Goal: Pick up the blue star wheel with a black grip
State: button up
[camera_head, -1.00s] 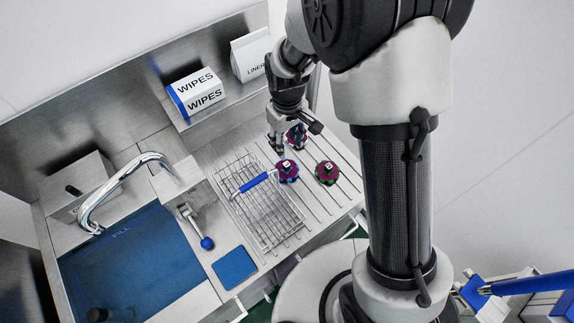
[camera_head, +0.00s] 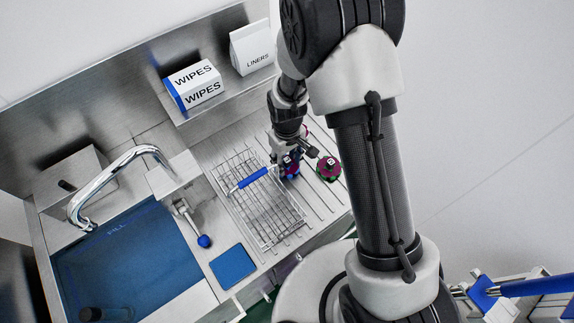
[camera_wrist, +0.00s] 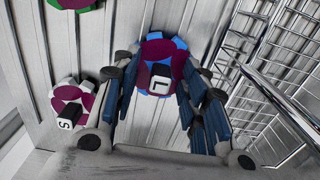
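The blue star wheel (camera_wrist: 155,50) has a blue rim, a purple top and a black grip with a white face marked "L". In the wrist view it sits between my fingers. My gripper (camera_wrist: 159,62) is open, with one finger on each side of the wheel; I cannot tell whether either touches it. In the head view the gripper (camera_head: 294,152) is down over the drainboard, partly covering the blue wheel (camera_head: 291,172). A green-rimmed wheel (camera_head: 329,168) is just right of it. A wheel marked "S" (camera_wrist: 70,101) lies left in the wrist view.
A wire basket (camera_head: 277,222) with a blue handle (camera_head: 252,178) stands close beside the blue wheel. The sink (camera_head: 130,260) and faucet (camera_head: 120,170) are farther left. Boxes of wipes (camera_head: 194,87) and liners (camera_head: 252,48) stand on the back shelf. The drainboard is grooved.

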jog(key=shift+r, duration=0.1)
jog(key=shift+c, duration=0.2)
grip_shut()
dwell(0.4)
